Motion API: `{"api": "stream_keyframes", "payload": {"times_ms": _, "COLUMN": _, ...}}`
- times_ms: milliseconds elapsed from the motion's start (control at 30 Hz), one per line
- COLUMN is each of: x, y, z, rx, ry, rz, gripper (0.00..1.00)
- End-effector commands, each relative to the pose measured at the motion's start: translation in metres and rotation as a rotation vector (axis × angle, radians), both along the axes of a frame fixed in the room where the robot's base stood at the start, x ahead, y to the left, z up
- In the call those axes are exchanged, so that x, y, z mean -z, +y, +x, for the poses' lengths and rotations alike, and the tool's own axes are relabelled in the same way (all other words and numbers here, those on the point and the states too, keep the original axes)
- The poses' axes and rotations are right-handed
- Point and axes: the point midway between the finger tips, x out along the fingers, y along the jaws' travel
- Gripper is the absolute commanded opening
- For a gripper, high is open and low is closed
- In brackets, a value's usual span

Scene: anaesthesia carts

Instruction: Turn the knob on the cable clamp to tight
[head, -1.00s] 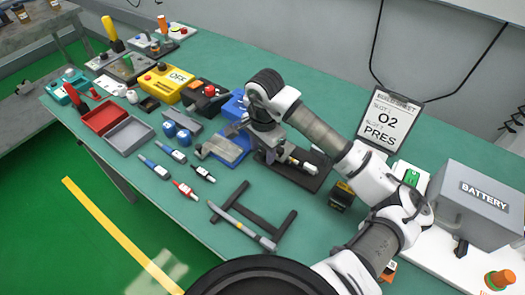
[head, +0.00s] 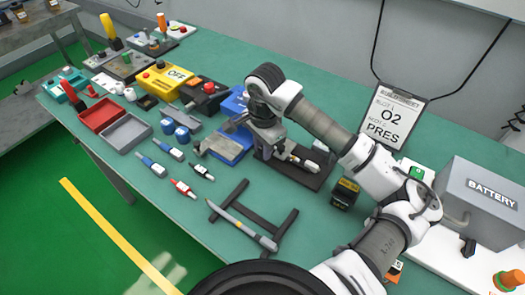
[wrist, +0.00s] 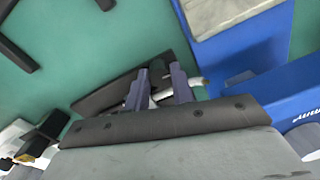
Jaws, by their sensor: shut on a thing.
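The cable clamp appears to be the dark base plate (head: 312,180) with a white rod-like part (head: 305,162), right of the blue-and-grey fixture. My gripper (head: 268,152) is low over the left part of this plate, and my wrist hides much of the clamp in the head view. In the wrist view the plate (wrist: 95,97) lies behind my gripper (wrist: 160,92). Its two fingers are closed around a small pale part between them, which seems to be the knob. Its pointer and any tight mark are hidden.
A blue-and-grey fixture (head: 222,147) stands close on the left. A small black-and-yellow block (head: 344,193), the checklist board (head: 393,115) and a grey battery box (head: 480,205) are to the right. A black frame with a grey tool (head: 245,225) lies in front.

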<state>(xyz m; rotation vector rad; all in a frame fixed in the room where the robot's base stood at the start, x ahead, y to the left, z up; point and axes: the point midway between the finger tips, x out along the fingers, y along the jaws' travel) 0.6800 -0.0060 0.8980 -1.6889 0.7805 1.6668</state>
Motion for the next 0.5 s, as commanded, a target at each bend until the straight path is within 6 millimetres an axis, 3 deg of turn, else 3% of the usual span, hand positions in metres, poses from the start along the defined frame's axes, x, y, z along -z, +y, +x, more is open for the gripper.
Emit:
{"api": "stream_keyframes", "payload": {"times_ms": 33, "x": 0.0074, "y": -0.0017, "z": 0.0017, "rx": 0.019, "ry": -0.008, "rz": -0.005, "gripper": 0.01}}
{"api": "stream_keyframes", "payload": {"times_ms": 500, "x": 0.0005, "y": 0.0004, "z": 0.0001, "rx": 0.215, "ry": -0.005, "rz": -0.002, "gripper": 0.01}}
